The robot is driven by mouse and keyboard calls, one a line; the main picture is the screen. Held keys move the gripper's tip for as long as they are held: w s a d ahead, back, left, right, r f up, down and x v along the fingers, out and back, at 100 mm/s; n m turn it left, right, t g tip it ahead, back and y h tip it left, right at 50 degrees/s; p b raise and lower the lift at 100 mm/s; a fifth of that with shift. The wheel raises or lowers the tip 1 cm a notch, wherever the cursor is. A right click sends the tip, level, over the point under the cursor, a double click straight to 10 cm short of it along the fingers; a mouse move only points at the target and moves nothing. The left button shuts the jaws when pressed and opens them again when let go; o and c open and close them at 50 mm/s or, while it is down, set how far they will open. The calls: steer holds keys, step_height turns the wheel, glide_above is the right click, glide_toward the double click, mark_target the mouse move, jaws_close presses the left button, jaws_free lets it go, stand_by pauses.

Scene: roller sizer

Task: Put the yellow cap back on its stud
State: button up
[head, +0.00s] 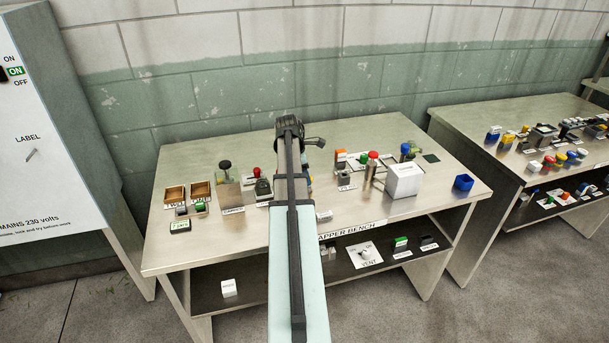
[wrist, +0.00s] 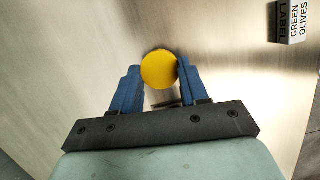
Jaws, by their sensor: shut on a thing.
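The yellow cap (wrist: 159,69) shows in the wrist view as a round yellow disc between the blue fingertips of my gripper (wrist: 160,82). The gripper is shut on it. Bare metal bench surface lies behind it in that view. In the head view my arm covers the gripper and the cap. I cannot make out the cap's stud in either view.
In the wrist view a "green olives" label block (wrist: 291,22) stands at upper right. A second bench (head: 470,130) stands right.

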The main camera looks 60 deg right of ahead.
steer(key=o, duration=1.1)
steer(key=shift+o, duration=0.3)
steer(key=o, duration=0.3)
steer(key=shift+r, duration=0.15)
steer(key=shift+r, duration=3.35)
